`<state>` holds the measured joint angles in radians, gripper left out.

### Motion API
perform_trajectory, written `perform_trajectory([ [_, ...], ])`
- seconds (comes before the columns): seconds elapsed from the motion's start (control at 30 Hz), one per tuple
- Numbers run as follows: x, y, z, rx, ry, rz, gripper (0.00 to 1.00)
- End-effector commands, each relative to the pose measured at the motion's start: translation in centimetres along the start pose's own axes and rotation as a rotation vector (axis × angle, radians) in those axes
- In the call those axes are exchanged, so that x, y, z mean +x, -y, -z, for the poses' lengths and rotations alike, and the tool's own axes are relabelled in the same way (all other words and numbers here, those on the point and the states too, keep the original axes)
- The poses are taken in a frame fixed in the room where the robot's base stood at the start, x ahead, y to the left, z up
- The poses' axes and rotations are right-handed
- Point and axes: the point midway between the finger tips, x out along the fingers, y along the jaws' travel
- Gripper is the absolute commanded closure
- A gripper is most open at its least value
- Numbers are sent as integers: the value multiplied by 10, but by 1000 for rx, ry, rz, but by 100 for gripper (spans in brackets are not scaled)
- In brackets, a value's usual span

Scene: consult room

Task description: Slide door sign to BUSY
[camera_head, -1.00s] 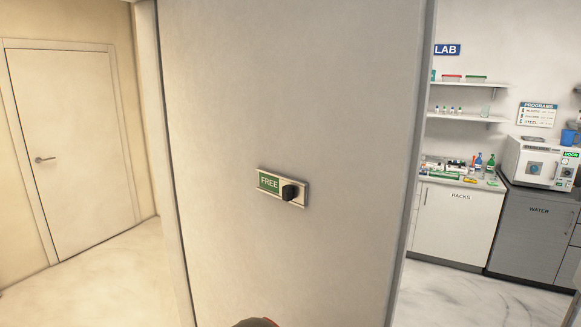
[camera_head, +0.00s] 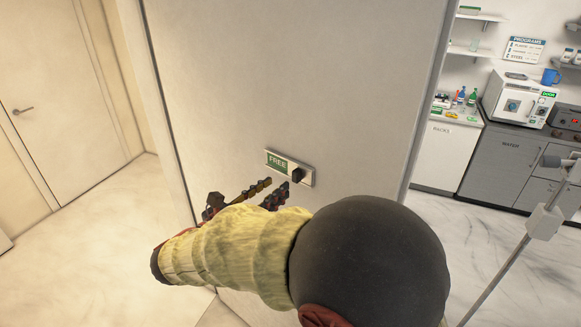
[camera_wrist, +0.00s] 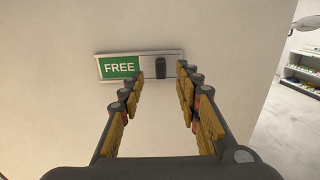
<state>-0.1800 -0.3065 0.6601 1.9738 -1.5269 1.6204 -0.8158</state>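The door sign (camera_head: 308,179) is a small metal-framed plate on the grey door panel. Its green FREE face (camera_head: 277,162) shows at the left. A black knob (camera_head: 298,175) sits on its right part. In the wrist view the sign (camera_wrist: 140,65) is near the top, with the knob (camera_wrist: 160,67) between the fingertip lines. My gripper (camera_head: 273,188) is open and empty, just below and in front of the sign. In the wrist view my gripper (camera_wrist: 161,73) has its fingers spread either side of the knob; I cannot tell whether either finger touches it.
The panel (camera_head: 300,70) around the sign is bare. At the right is a lab area with a counter cabinet (camera_head: 450,155), a white appliance (camera_head: 518,97) and a thin grey pole (camera_head: 500,270). A closed door (camera_head: 60,95) stands at the left, with open floor before it.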

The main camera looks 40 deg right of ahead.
Motion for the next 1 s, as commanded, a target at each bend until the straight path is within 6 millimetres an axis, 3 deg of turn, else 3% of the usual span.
perform_trajectory([
  [0.5,66,1,0,2,-2,3,67],
  [0.9,74,0,1,2,-2,0,67],
  [1.0,74,0,1,2,-2,0,71],
])
